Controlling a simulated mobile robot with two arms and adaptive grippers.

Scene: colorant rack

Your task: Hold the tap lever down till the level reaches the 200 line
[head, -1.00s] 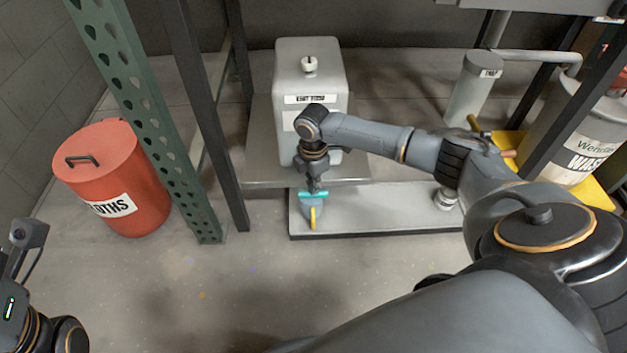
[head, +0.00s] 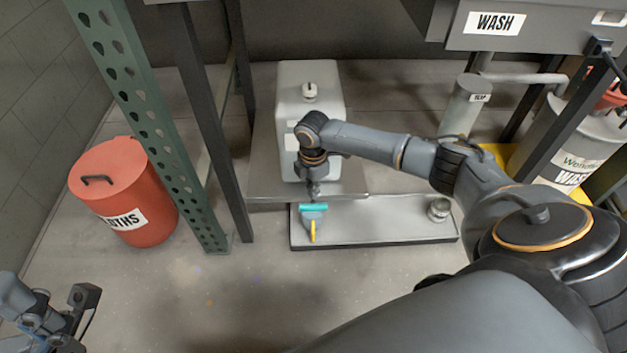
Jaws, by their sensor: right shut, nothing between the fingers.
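A pale grey tank (head: 292,95) with a knob on top stands on a metal shelf. My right gripper (head: 315,192) is shut and empty, pointing down in front of the tank. The tap and its lever cannot be made out behind my gripper and wrist. Just below the fingertips is a small grey vessel (head: 308,222) with a teal band across its top and a yellow handle-like part facing me. Whether the fingertips touch anything is unclear. The 200 line and liquid level are too small to see. My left gripper (head: 86,300) is at the lower left, away from the tank.
The vessel is on a low grey platform (head: 375,228), with a small metal cup (head: 438,210) at its right end. A red lidded bin (head: 140,215) stands left, behind a green perforated post (head: 170,150). A wash drum (head: 590,140) stands right. The front floor is clear.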

